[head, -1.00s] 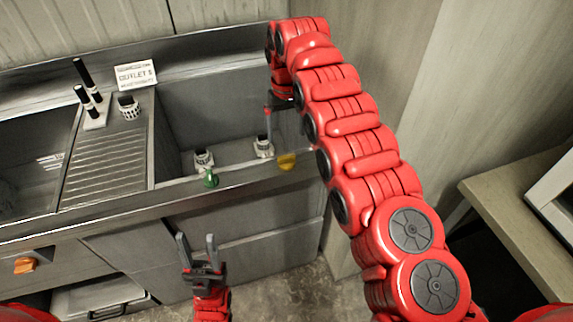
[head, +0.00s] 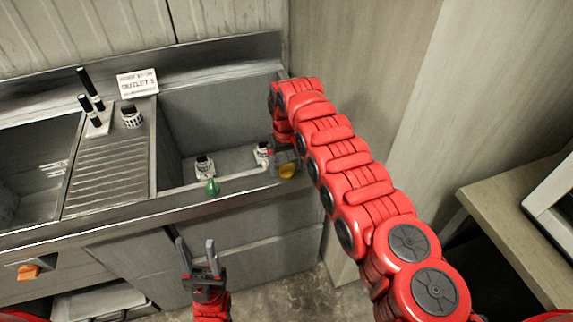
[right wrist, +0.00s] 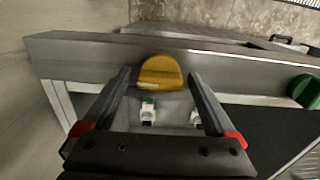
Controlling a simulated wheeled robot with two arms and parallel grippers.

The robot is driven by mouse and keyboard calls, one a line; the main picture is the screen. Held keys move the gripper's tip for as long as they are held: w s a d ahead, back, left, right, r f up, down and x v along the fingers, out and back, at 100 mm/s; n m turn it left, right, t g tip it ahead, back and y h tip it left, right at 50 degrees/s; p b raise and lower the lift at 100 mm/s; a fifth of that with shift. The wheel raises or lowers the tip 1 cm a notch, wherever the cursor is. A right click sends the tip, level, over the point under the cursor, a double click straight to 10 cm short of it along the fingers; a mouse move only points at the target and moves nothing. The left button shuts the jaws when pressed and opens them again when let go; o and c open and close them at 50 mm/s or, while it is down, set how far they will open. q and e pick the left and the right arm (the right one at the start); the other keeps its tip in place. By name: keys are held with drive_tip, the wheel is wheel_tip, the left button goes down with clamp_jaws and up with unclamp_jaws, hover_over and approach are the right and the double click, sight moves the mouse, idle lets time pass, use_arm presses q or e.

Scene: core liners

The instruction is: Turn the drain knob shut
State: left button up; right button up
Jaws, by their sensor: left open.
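A yellow knob (head: 288,171) sits on the front rim of the right sink basin, and a green knob (head: 212,187) sits on the same rim to its left. An orange knob (head: 29,271) is on the cabinet front at the far left. I cannot tell from the pictures which one is the drain knob. My right gripper (head: 284,160) is at the yellow knob. In the right wrist view the open fingers (right wrist: 158,76) stand either side of the yellow knob (right wrist: 160,72), with gaps showing. My left gripper (head: 196,242) is open and empty in front of the cabinet.
Two white slotted pieces (head: 204,168) (head: 262,155) stand in the right basin (head: 225,115). Another (head: 131,117) stands on the drainboard, beside a holder with black sticks (head: 94,104) and an outlet sign (head: 137,83). A side table (head: 510,210) stands at right.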

drive_tip(key=c, duration=1.2)
drive_tip(key=shift+c, duration=0.2)
